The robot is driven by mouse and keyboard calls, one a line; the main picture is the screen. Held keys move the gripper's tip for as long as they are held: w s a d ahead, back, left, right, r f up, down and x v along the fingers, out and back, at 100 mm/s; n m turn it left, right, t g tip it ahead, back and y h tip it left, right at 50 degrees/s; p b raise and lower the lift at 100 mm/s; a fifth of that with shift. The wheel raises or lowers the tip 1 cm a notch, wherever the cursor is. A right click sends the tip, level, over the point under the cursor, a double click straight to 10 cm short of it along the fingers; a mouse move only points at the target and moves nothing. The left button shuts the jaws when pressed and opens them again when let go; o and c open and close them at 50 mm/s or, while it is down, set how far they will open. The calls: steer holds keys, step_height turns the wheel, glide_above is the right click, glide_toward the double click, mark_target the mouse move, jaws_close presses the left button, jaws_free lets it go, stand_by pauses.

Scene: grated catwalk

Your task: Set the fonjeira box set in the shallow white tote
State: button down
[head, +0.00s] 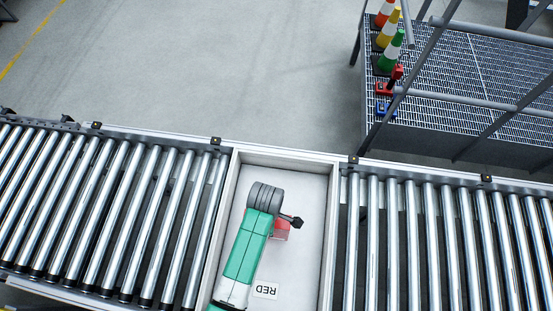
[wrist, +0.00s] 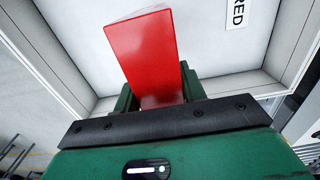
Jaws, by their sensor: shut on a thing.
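A plain red box (head: 282,231), the only box in view, is held over the inside of the white tote (head: 316,200). No name can be read on it. In the wrist view, the red box (wrist: 145,50) stands out between the two fingers of my gripper (wrist: 160,97), which is shut on its near end. The tote has low walls and a pale floor, with a label reading RED (head: 265,290). My arm covers part of the box and tote in the head view. I cannot tell whether the box touches the tote floor.
Roller conveyors lie to the left (head: 100,210) and right (head: 440,240) of the tote. A grated platform (head: 470,80) with railings stands at the back right, holding several cones (head: 389,45) and small red and blue items. The tote floor right of the box is clear.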

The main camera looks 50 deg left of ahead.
steer(key=w+a+f, duration=0.3)
steer(key=w+f, duration=0.1)
steer(key=w, duration=0.2)
steer(key=shift+w+a+b, duration=0.15)
steer(key=shift+a+b, duration=0.05)
steer(key=shift+b, duration=0.15)
steer(key=shift+f, duration=0.15)
steer(key=c, duration=0.8)
jaws_free()
step_height(320, 180, up, 12)
steer(key=shift+r+p, duration=0.1)
steer(key=shift+p, duration=0.5)
